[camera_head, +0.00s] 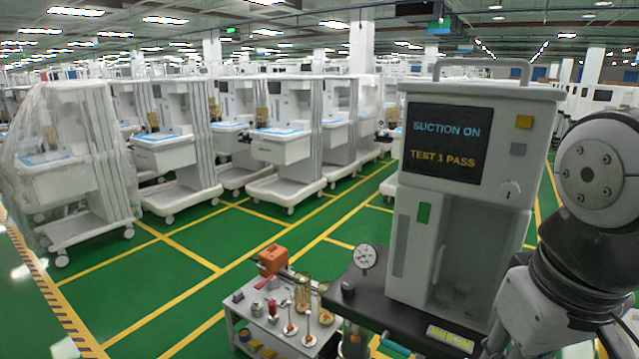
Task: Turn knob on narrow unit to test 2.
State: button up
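The narrow unit (460,215) is a tall white cabinet with a top handle, standing at the right on a dark-topped cart. Its dark screen (444,143) reads "SUCTION ON" in blue and "TEST 1 PASS" in orange. A small round white knob (510,189) with a dark mark sits on the front below the screen's right side. Its position labels are too small to read. My gripper (500,343) is low at the right edge, below the knob and apart from it. Its fingertips are not clear, so I cannot tell whether it is open or shut.
A yellow button (523,122) and a grey button (518,149) sit above the knob. A pressure gauge (365,256) stands left of the unit. A low white table (243,313) holds an orange tool and small parts. White carts (283,146) line the green floor behind.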

aim_at(509, 190)
jog(key=k+l, duration=0.15)
jog(key=l, duration=0.2)
jog(key=k+l+z, duration=0.1)
jog(key=l, duration=0.3)
jog(key=k+l, duration=0.15)
jog(key=l, duration=0.2)
